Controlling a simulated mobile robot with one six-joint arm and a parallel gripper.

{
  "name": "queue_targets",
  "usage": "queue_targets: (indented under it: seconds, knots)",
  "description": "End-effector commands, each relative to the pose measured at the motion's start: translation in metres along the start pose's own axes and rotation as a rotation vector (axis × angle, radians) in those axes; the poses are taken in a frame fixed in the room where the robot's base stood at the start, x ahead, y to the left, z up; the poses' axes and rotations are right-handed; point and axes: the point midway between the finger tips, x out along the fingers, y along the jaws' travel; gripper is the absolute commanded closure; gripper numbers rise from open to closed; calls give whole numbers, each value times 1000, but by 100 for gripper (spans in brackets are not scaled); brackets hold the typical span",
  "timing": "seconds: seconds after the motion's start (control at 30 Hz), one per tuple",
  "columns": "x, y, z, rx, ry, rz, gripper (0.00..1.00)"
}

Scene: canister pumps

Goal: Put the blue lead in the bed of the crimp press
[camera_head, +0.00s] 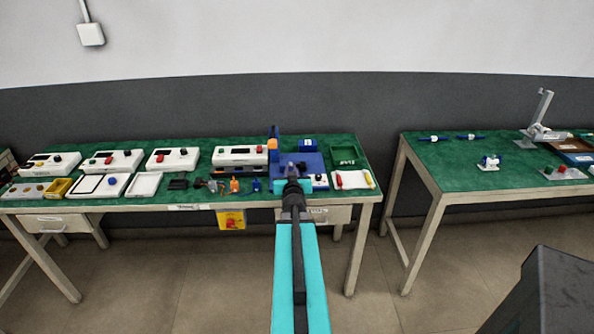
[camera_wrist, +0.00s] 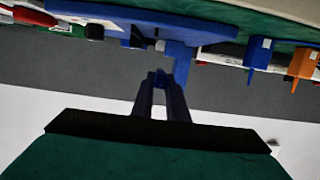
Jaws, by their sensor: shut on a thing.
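My gripper (camera_wrist: 160,82) is shut on a small dark blue piece, which I take as the blue lead (camera_wrist: 160,76); only a little of it shows between the fingertips. In the head view my gripper (camera_head: 292,178) is over the front of the blue machine, and the arm hides the lead. The blue machine, which looks like the crimp press (camera_head: 314,160), has a flat blue base and an upright blue post with orange on it. In the wrist view its base (camera_wrist: 170,22) and post show just beyond the fingertips. I cannot make out the bed or any contact.
A white tray (camera_head: 343,187) with a red and a yellow lead lies right of the press, with a green bin (camera_head: 343,157) behind. White boxes with knobs (camera_head: 173,159) fill the left bench. Orange and blue blocks stand near the front edge. A second bench (camera_head: 440,179) stands right.

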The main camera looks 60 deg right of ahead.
Motion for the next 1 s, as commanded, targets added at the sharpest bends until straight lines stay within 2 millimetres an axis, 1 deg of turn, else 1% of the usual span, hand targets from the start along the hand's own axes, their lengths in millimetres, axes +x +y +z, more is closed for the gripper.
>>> queue_targets:
  seconds: [0.03,0.17,0.4,0.6,1.0]
  knots:
    - [3,2,-4,2,-1,0,100]
    - [10,5,-4,2,-2,-2,100]
    - [31,18,-6,2,-1,0,100]
    - [44,25,-6,2,1,-1,100]
    - [46,28,-4,2,1,-1,100]
